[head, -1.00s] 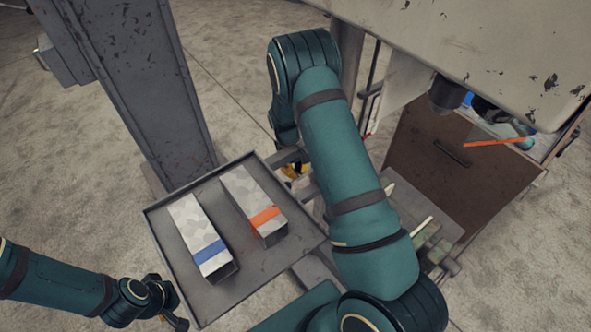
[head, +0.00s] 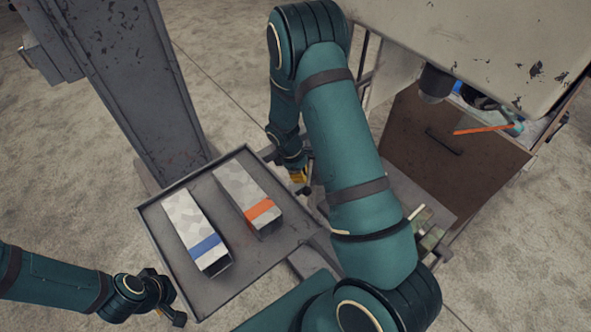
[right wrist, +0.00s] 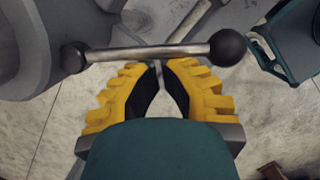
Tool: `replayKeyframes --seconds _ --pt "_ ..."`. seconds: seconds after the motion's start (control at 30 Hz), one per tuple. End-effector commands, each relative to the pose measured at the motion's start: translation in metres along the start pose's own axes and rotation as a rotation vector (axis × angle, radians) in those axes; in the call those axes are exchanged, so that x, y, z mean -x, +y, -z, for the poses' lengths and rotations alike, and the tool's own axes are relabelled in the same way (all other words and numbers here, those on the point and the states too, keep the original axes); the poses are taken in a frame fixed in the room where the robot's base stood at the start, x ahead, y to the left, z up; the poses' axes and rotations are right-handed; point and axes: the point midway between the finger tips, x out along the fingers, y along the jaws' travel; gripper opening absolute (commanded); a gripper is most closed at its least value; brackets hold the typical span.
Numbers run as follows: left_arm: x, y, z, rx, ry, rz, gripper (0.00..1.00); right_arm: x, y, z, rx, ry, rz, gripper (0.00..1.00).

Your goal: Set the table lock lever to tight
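The lock lever (right wrist: 150,53) is a bare metal bar with a black ball knob (right wrist: 228,47) at its right end, in the right wrist view. In the head view the right gripper (head: 299,176) is small beside the tray, and the lever is hidden. My left gripper (head: 168,308) is at lower left, its fingers unclear.
A grey tray (head: 155,222) holds a block with a blue band (head: 195,232) and a block with an orange band (head: 247,198). A grey column (head: 135,85) stands behind it. A brown cabinet (head: 450,135) and the worn machine head (head: 480,45) are at right.

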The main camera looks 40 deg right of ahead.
Motion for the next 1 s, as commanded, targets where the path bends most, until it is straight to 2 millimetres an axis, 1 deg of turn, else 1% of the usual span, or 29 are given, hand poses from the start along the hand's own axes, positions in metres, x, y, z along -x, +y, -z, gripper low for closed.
replayKeyframes --seconds 0.2,0.5,1.0 --pt "-0.001 0.0 -0.001 0.0 -0.001 0.0 1.0 -0.003 -0.004 -0.011 0.138 -0.002 -0.035 0.0" --pt "-0.002 -0.001 -0.001 -0.001 -0.002 0.0 1.0 -0.005 -0.005 -0.019 0.13 -0.001 -0.034 0.0" --pt "-0.002 -0.001 -0.001 -0.001 -0.003 0.0 1.0 -0.005 -0.006 -0.021 0.129 -0.002 -0.033 0.0"
